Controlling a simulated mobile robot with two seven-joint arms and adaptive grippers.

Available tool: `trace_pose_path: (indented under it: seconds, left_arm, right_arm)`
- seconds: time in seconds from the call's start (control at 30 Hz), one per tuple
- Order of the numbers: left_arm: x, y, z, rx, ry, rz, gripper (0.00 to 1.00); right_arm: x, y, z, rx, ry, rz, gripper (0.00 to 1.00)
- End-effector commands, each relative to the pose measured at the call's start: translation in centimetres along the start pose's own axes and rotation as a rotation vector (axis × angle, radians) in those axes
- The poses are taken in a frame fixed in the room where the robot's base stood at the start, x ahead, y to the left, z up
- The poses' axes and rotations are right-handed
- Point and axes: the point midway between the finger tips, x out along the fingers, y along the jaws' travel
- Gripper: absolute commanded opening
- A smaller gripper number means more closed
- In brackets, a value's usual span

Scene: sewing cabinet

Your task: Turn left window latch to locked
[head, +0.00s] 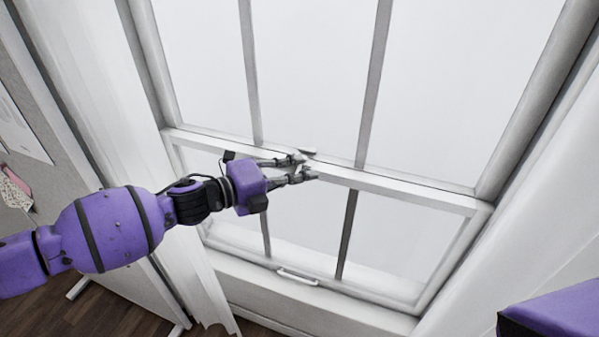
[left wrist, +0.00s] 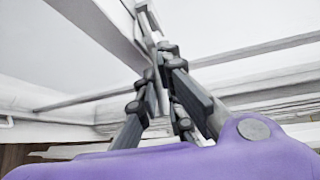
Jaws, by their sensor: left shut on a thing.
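The left window latch (head: 309,152) is a small light-grey piece on the white meeting rail (head: 370,183) of the window, mostly hidden by my fingers. My left gripper (head: 307,166) reaches in from the left and is shut on the latch at the rail. In the left wrist view the fingers (left wrist: 165,60) run up to the rail, with a pale piece of the latch (left wrist: 153,22) between their tips. The exact angle of the latch lever is hard to tell. My right gripper is not in view.
Glass panes with thin muntins (head: 372,85) stand above and below the rail. A white handle (head: 297,277) is on the lower sash. A pale curtain (head: 110,130) hangs at the left, near my left arm. A grey board (head: 45,160) stands beyond it.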

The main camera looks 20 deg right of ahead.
Motion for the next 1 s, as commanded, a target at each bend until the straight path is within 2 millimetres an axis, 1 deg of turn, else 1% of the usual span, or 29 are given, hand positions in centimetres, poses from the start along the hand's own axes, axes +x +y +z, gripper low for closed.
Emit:
trace_pose_path:
  seconds: [0.03, 0.1, 0.33, 0.47, 0.63, 0.77, 0.8, 0.9, 0.93, 1.0]
  left_arm:
    - [-0.1, 0.3, 0.5, 0.004, 0.036, -0.004, 0.0]
    - [-0.2, 0.5, 0.6, 0.012, 0.093, -0.011, 0.0]
    - [-0.7, 0.7, 1.1, 0.031, 0.241, -0.031, 0.0]
    - [-0.9, 0.5, 1.2, 0.037, 0.275, -0.032, 0.0]
    - [-0.9, 0.3, 1.2, 0.039, 0.28, -0.032, 0.0]
    - [-0.9, 0.3, 1.2, 0.039, 0.279, -0.032, 0.0]
    - [-0.9, 0.3, 1.2, 0.039, 0.279, -0.032, 0.11]
    - [-0.9, 0.3, 1.2, 0.04, 0.279, -0.032, 0.24]
    - [-0.9, 0.3, 1.2, 0.04, 0.279, -0.032, 0.27]
    - [-0.9, 0.3, 1.2, 0.04, 0.279, -0.032, 0.27]
  right_arm:
    - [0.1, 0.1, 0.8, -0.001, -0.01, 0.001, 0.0]
    - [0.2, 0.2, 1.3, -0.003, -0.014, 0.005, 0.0]
    - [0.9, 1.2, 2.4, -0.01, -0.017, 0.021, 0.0]
    - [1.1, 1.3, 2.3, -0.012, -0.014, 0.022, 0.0]
    - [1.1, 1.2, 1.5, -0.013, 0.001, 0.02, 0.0]
    - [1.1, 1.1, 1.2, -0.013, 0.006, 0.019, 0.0]
    - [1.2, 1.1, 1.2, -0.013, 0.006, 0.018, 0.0]
    - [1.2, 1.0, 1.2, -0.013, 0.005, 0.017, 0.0]
    - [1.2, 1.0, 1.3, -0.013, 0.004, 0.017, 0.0]
    - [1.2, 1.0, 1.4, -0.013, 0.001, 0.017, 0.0]
